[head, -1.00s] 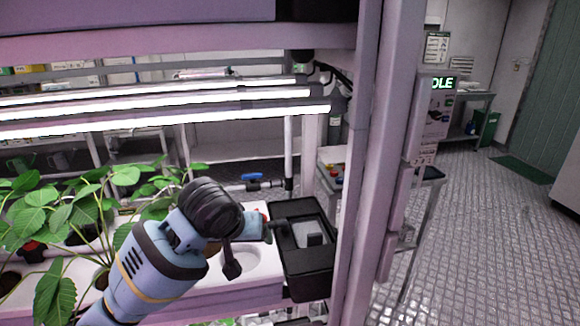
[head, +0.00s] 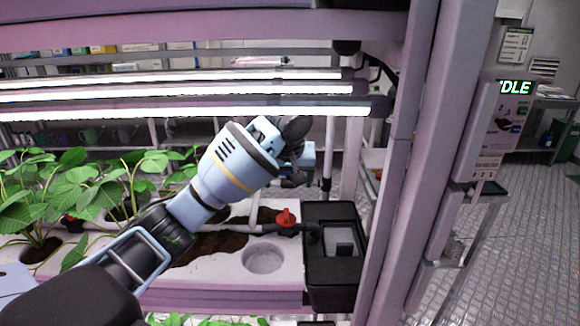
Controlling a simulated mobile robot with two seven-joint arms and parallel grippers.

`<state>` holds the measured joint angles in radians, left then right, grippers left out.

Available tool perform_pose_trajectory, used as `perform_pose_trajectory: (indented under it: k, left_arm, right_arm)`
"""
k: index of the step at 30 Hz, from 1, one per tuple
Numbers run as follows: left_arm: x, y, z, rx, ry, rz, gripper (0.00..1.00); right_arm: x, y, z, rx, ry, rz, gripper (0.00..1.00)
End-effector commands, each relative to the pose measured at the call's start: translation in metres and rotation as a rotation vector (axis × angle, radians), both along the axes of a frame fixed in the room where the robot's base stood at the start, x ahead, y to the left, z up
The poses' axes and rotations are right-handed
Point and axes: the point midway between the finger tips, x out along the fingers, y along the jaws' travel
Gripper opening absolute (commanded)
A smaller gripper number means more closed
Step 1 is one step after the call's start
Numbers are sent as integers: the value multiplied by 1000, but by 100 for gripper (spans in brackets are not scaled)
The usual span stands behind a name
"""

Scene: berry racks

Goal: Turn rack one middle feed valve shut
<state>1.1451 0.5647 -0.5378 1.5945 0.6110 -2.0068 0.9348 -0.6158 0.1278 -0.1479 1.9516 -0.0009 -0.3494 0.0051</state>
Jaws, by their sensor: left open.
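My left arm reaches in from the lower left over the tray. My left gripper (head: 297,176) is open, behind and above the red-handled valve, apart from it in the picture. Its fingers are small and partly hidden by the wrist. A blue-handled valve further back is now covered by my left arm and gripper. The frames do not label which valve is the middle one. My right gripper is out of view.
The white tray (head: 220,281) has an empty round hole (head: 265,259). Leafy plants (head: 85,190) fill its left. A black box (head: 333,212) and the rack post (head: 398,180) stand at the right. Light tubes (head: 200,112) run low above my arm.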

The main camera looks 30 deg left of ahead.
Motion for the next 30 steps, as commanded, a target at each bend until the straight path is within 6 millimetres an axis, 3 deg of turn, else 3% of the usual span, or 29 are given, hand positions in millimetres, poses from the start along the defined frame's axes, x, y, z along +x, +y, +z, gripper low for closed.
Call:
perform_pose_trajectory:
  k: [15,26,30]
  left_arm:
    - [56,35,-2,0,7,0,78]
    - [85,53,-1,0,6,0,78]
    - [91,57,-19,1,8,-1,78]
  right_arm:
    - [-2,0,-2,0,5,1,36]
    - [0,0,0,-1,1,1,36]
    - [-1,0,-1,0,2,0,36]
